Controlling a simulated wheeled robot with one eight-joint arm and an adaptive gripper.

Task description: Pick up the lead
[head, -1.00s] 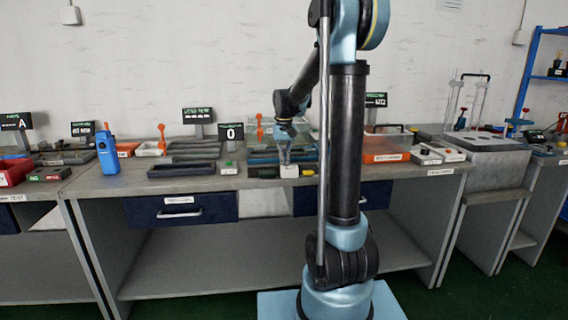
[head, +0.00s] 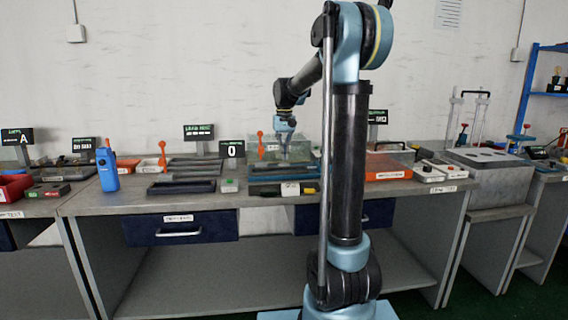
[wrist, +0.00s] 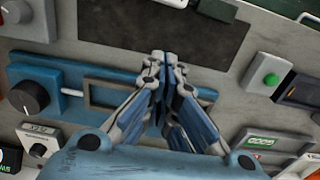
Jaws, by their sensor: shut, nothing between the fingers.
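I cannot make out a lead in either view. My gripper (head: 286,145) is above the middle of the bench (head: 235,203), over the items near the clear box. In the wrist view my gripper (wrist: 160,62) has its fingertips together, with nothing between them. The fingers hide part of the fixture.
A dark tray (head: 180,187), a blue handheld device (head: 107,172) and an orange box (head: 388,170) stand on the bench. The wrist view shows a green button (wrist: 271,80) at right and a dark panel (wrist: 130,30) at the top. Bare bench shows between items.

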